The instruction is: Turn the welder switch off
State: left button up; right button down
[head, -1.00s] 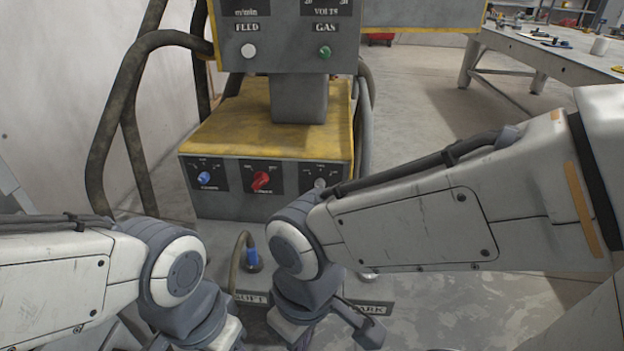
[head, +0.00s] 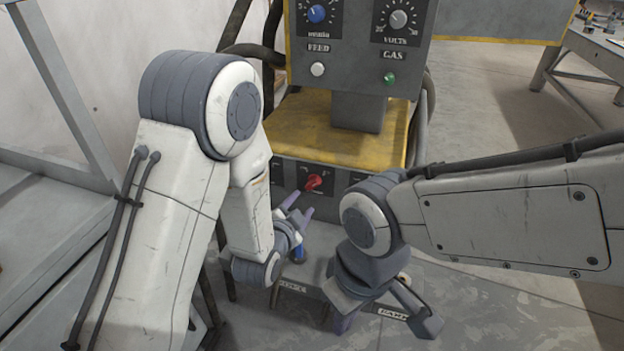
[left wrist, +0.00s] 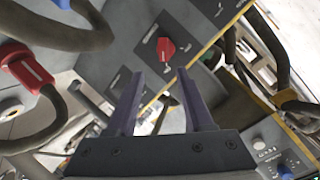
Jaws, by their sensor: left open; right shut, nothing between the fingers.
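The welder's red rotary switch (head: 314,182) sits on the dark lower front panel below the yellow ledge. It also shows in the left wrist view (left wrist: 165,48), just beyond and between my fingertips. My left gripper (head: 298,204) is open in front of the switch, slightly below and left of it in the head view; its fingers also show in the left wrist view (left wrist: 160,74). They appear apart from the switch. My right gripper (head: 343,322) is low, right of the left gripper, partly hidden by its own wrist; it is shut and empty.
The upper panel holds a blue knob (head: 317,14), a grey volts knob (head: 398,19), a white button (head: 318,69) and a green button (head: 389,78). Thick cables hang beside the welder. A red cable plug (left wrist: 28,70) shows in the left wrist view. A workbench (head: 592,60) stands far right.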

aim_at(314, 184)
pick_arm(q)
jog(key=x, duration=0.3)
jog(key=b+x, duration=0.1)
jog(key=x, duration=0.3)
jog(key=r+x, duration=0.1)
jog(key=x, duration=0.2)
jog(key=shift+w+f, duration=0.15)
jog(key=shift+w, duration=0.3)
grip_shut()
